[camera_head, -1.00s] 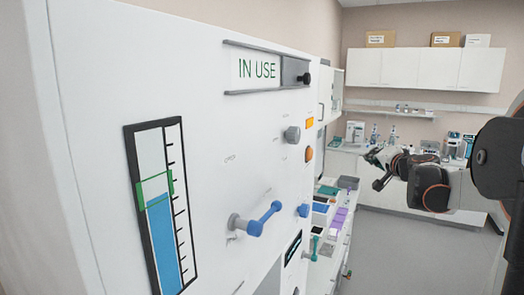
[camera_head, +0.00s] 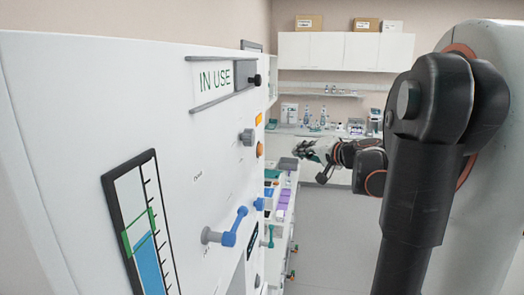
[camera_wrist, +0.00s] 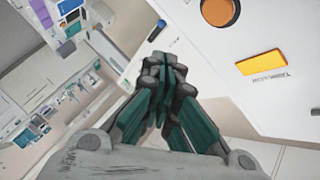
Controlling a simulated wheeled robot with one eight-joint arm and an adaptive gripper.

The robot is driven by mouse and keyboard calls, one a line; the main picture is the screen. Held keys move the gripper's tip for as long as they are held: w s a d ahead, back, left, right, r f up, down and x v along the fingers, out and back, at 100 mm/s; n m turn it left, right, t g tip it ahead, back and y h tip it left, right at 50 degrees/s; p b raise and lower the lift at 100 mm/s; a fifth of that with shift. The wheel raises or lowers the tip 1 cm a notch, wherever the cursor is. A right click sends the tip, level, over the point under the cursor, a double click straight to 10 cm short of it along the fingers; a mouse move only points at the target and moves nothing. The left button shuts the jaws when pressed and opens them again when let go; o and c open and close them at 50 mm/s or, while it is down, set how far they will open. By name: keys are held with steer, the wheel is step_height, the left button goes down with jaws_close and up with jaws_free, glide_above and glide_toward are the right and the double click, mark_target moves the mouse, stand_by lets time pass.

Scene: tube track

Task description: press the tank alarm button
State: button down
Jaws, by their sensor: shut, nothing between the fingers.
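A white panel (camera_head: 150,90) fills the left of the head view. A round orange button (camera_head: 260,149) and an orange rectangle (camera_head: 258,119) sit near its far edge. Both show larger in the wrist view, the round button (camera_wrist: 218,10) at the top and the rectangle (camera_wrist: 262,63) at the right. The small label by the rectangle is too blurred to read. My gripper (camera_head: 300,149) is to the right of the panel, apart from it in the picture. In the wrist view its fingers (camera_wrist: 165,65) are closed together with nothing between them.
The panel also carries a grey knob (camera_head: 247,137), a blue handle (camera_head: 236,226), a level gauge (camera_head: 146,232) and an "IN USE" sign (camera_head: 213,80). A bench with trays (camera_head: 282,195) stands beyond. Open grey floor (camera_head: 332,240) lies at the right.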

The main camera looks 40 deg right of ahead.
steer(key=w+a, duration=0.5)
steer(key=w, duration=0.1)
steer(key=shift+a, duration=0.15)
steer(key=shift+w+a, duration=0.1)
stand_by(1.4)
steer(key=shift+w+a, duration=0.2)
steer(key=shift+w, duration=0.1)
steer(key=shift+w+a, duration=0.35)
stand_by(1.0)
steer(key=shift+s+d, duration=0.6)
steer(key=shift+s, duration=0.1)
steer(key=shift+b, duration=0.3)
steer(key=s+d, duration=0.3)
steer(key=shift+s+d, duration=0.15)
steer(key=shift+s, duration=0.25)
